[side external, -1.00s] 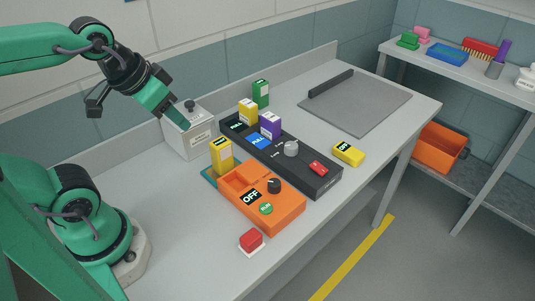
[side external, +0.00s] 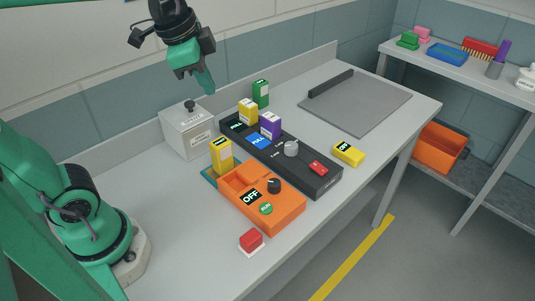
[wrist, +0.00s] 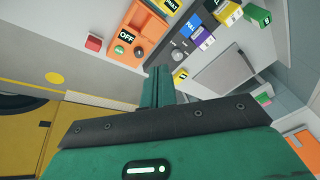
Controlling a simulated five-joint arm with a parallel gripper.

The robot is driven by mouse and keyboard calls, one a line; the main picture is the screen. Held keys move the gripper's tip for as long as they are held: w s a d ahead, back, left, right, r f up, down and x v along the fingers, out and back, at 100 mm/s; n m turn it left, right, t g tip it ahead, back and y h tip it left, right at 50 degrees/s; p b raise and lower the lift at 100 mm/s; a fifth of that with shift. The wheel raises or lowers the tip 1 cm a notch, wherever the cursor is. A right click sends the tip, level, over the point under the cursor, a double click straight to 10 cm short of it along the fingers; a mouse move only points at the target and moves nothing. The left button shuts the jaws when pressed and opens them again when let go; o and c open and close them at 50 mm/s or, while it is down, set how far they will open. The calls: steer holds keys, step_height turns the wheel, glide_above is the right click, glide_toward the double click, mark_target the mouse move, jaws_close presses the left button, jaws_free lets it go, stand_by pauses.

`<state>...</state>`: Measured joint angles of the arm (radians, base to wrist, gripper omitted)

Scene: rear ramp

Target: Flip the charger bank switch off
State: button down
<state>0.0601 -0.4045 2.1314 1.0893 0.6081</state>
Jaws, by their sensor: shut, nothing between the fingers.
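The charger bank (side external: 305,176) is a long dark unit in the middle of the table. It has a grey knob (side external: 291,148) and a red switch (side external: 318,168) at its near right end. Yellow and purple batteries (side external: 270,125) stand in its far end beside small lit displays. I cannot tell the switch's position at this size. My gripper (side external: 206,82) is shut and empty, high above the back of the table, up and left of the charger bank and touching nothing. Its closed fingers (wrist: 158,80) also show in the wrist view, pointing toward the bench.
An orange unit (side external: 285,215) with a black knob, an OFF display and a green RUN button lies in front of the bank. A red button block (side external: 251,240), a loose yellow battery (side external: 348,154), a grey box (side external: 187,132) and a grey mat (side external: 365,105) surround them.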

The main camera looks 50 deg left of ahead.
steer(key=w+d+r+m+g, duration=0.2)
steer(key=w+d+m, duration=0.1)
steer(key=w+m, duration=0.4)
steer(key=m+g, duration=0.3)
steer(key=m, duration=1.1)
glide_above(314, 165)
steer(key=a, duration=0.3)
step_height(314, 165, down, 6)
steer(key=r, duration=0.1)
steer(key=w+d+f+m+g+y, duration=0.1)
steer(key=w+d+f+m+g, duration=0.1)
steer(key=f+m, duration=0.5)
steer(key=shift+w+d+m, duration=0.3)
steer(key=shift+w+d, duration=0.6)
steer(key=shift+d, duration=0.25)
steer(key=shift+f, duration=0.25)
steer(key=x, duration=1.2)
steer(key=shift+w+f, duration=0.1)
steer(key=shift+w, duration=0.1)
steer(key=shift+a+f, duration=0.1)
steer(key=shift+f, duration=0.65)
